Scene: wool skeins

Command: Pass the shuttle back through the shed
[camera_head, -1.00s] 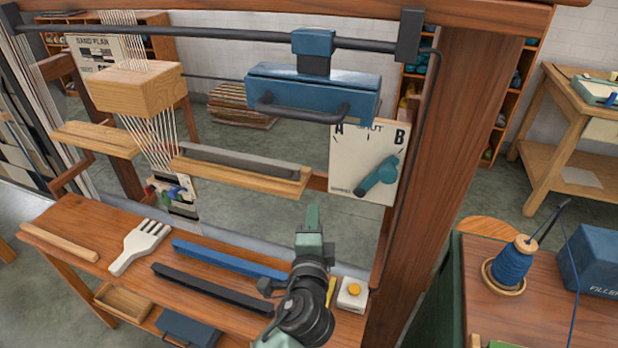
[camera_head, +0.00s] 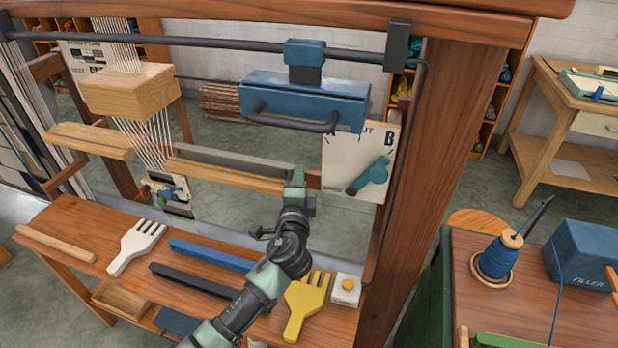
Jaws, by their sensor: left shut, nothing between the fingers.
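My left gripper (camera_head: 295,182) is shut and empty, raised in front of the right end of the wooden shelf (camera_head: 225,176) on the loom; whether it touches is unclear. The white warp threads (camera_head: 150,140) fan down from a wooden block (camera_head: 130,92) to a small clamp piece (camera_head: 168,192), with a wooden ledge on each side. A long grey bar (camera_head: 235,160) lies along the right ledge. I cannot pick out a shuttle for sure. A dial board (camera_head: 345,150) marked A and B has a teal lever (camera_head: 370,176) pointing toward B. My right gripper is not in view.
The bench holds a white comb (camera_head: 135,245), blue bar (camera_head: 212,254), black bar (camera_head: 195,281), yellow comb (camera_head: 305,300) and white button box (camera_head: 346,288). A blue carriage (camera_head: 303,100) hangs above. The loom post (camera_head: 440,150) stands right; beyond it sits a blue spool (camera_head: 495,260).

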